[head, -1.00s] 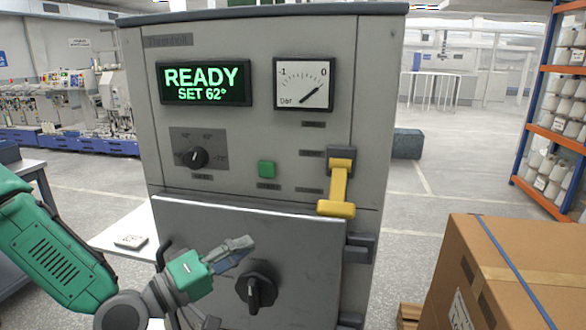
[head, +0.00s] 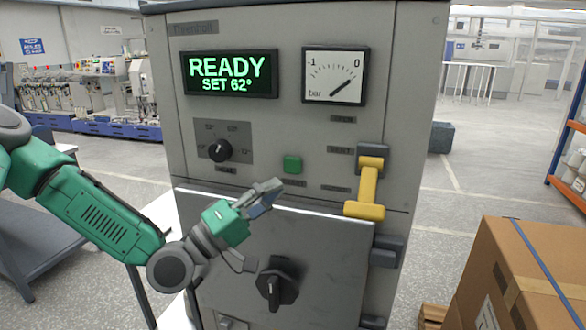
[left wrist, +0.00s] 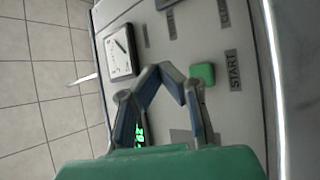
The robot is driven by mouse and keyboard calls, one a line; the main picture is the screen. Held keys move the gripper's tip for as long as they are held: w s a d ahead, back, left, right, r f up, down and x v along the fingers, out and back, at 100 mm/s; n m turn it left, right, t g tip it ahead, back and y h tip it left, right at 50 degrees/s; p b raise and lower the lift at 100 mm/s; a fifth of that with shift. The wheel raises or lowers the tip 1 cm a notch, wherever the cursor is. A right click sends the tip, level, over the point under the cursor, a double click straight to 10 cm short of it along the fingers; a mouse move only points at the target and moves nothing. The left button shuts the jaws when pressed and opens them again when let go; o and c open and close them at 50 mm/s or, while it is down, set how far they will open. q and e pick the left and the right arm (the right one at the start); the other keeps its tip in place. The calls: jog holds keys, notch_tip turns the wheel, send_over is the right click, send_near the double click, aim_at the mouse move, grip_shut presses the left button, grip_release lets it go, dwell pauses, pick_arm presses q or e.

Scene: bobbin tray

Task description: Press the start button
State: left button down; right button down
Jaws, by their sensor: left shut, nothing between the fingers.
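The green square start button (head: 292,164) is on the grey machine's front panel. It also shows in the left wrist view (left wrist: 203,73), beside a label reading START. My left gripper (head: 272,189) is shut and empty, in front of the panel, just below and left of the button in the head view. In the left wrist view its fingertips (left wrist: 172,72) meet just to the left of the button. I cannot tell whether they touch the panel; the button is uncovered. My right gripper is not in view.
The display (head: 229,75) reads READY, SET 62°. A black dial (head: 220,151), a gauge (head: 334,76) and a yellow lever (head: 367,190) surround the button. Below is a closed door with a black knob (head: 275,285). A cardboard box (head: 525,275) stands at right.

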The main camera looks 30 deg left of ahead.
aim_at(286, 173)
pick_arm(q)
jog(key=shift+w+a+b, duration=0.25)
jog(key=shift+w+b, duration=0.1)
jog(key=shift+w, duration=0.8)
jog(key=shift+w+a+b, duration=0.2)
jog(key=shift+w+b, duration=0.1)
jog(key=shift+w, duration=0.8)
jog(key=shift+w+a+b, duration=0.25)
jog(key=shift+w+b, duration=0.1)
jog(key=shift+w, duration=0.8)
jog(key=shift+a+f, duration=0.1)
jog(key=shift+a, duration=0.2)
jog(key=shift+d, duration=0.2)
jog(key=shift+a, duration=0.1)
jog(key=shift+w, duration=0.15)
jog(key=shift+w, duration=0.2)
